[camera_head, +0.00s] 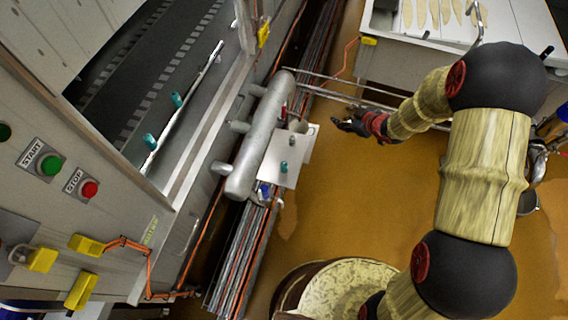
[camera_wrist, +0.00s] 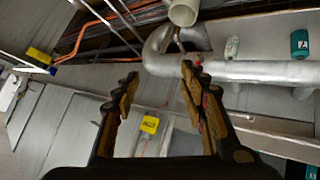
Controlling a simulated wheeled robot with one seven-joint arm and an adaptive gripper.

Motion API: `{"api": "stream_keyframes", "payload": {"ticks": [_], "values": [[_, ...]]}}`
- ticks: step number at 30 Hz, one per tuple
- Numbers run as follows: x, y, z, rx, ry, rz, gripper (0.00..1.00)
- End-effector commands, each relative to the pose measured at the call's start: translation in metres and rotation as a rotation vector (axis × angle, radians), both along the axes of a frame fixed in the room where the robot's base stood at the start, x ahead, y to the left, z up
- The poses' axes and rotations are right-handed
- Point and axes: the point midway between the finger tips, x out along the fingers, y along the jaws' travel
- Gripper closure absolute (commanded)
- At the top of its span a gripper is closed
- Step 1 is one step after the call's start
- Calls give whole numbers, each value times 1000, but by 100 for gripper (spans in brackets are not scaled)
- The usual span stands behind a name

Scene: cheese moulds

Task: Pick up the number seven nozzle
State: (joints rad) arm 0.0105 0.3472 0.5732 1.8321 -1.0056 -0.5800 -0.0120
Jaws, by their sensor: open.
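No number seven can be read for certain on any nozzle. In the wrist view a teal nozzle (camera_wrist: 300,48) with a small white mark stands at the right edge, and a pale whitish-green nozzle (camera_wrist: 232,47) stands left of it, by the metal pipe. Two more teal pieces (camera_head: 177,100) and (camera_head: 150,141) are on the machine by a rail. My gripper (camera_head: 345,121) is open and empty, right of the plate and apart from it; its fingers (camera_wrist: 160,76) frame the wrist view.
A thick grey pipe (camera_head: 262,135) runs beside the plate, above bundled cables (camera_head: 240,255). The machine with START and STOP buttons (camera_head: 90,188) fills the left. A white table (camera_head: 400,65) is at the upper right. A round barrel-like object (camera_head: 345,285) stands below. Brown floor is clear between.

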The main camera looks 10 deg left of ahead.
Motion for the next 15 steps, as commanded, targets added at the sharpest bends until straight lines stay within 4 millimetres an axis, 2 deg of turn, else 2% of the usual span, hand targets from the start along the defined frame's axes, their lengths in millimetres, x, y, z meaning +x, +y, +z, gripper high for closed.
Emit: {"api": "stream_keyframes", "payload": {"ticks": [1, 5, 6, 10, 12, 15], "values": [[-13, 16, -26, 37, 25, 62, 57], [-54, 58, -78, 162, 62, 227, 57], [-69, 69, -91, 205, 75, 271, 57], [-118, 97, -120, 333, 117, 385, 57], [-140, 107, -129, 391, 136, 428, 57], [-163, 116, -136, 448, 155, 468, 57]]}}
